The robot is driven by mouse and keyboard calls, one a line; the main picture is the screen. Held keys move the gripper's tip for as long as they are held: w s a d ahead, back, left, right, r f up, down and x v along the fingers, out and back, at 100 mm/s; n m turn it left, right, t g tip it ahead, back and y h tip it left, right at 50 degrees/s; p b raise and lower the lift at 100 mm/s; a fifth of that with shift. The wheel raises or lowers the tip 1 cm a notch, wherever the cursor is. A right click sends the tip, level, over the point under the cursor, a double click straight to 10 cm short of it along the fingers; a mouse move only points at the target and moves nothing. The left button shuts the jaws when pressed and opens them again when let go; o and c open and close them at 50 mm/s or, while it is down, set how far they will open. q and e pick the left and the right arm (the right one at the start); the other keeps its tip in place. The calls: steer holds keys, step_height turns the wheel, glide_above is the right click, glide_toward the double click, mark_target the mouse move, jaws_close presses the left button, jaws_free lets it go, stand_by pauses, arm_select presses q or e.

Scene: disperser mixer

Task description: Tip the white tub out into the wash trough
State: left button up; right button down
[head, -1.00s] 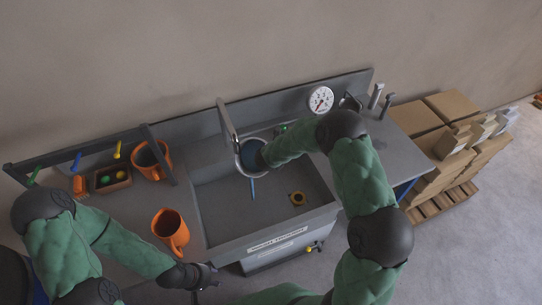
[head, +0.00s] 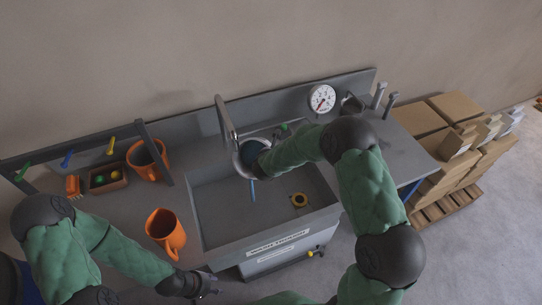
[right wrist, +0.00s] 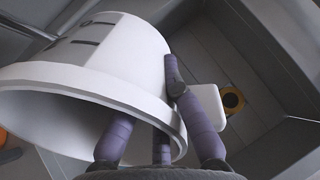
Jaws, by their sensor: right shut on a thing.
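The white tub (right wrist: 110,60) fills the left of the right wrist view, tilted over with its wide rim low and its wall partly hidden. In the head view the tub (head: 247,160) is over the back of the wash trough (head: 222,240), with blue inside. A thin blue streak hangs below its lip into the trough. My right gripper (right wrist: 160,130) is shut on the tub, its purple fingers at the rim and the small side block; my right arm hides it in the head view. My left gripper (head: 209,285) is open and empty near the trough's front left corner.
An orange jug (head: 166,232) stands left of the trough and another (head: 148,160) behind it by the rack. A grey tap (head: 226,118) rises at the trough's back. A yellow ring drain (head: 300,199) shows on the trough floor. Cartons (head: 455,110) stand at right.

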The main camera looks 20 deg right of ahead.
steer(key=shift+s+a+r+t+h+b, duration=0.2)
steer(key=shift+t+b, duration=0.35)
steer(key=shift+b, duration=0.8)
steer(key=shift+s+f+t+h+b, duration=0.1)
steer(key=shift+t+h+b, duration=0.35)
steer(key=shift+b, duration=0.9)
steer(key=shift+s+a+f+t+h+b, duration=0.45)
steer(key=shift+t+b, duration=0.45)
steer(key=shift+b, duration=2.2)
steer(key=shift+s+a+f+t+h+b, duration=0.2)
steer(key=shift+s+f+t+h+b, duration=0.5)
steer(key=shift+b, duration=2.4)
steer(key=shift+s+a+r+t+b, duration=0.25)
steer(key=shift+r+t+b, duration=0.25)
steer(key=shift+b, duration=0.75)
steer(key=shift+s+a+f+n+t+b, duration=0.2)
steer(key=shift+s+n+t+b, duration=0.15)
steer(key=shift+t+b, duration=0.25)
steer(key=shift+s+r, duration=0.1)
steer(key=shift+s, duration=0.05)
steer(key=shift+s+a+r+t+h, duration=0.15)
steer(key=shift+s+a+t+h, duration=0.4)
steer(key=shift+t, duration=0.35)
steer(key=shift+d, duration=0.1)
steer(key=shift+r, duration=0.1)
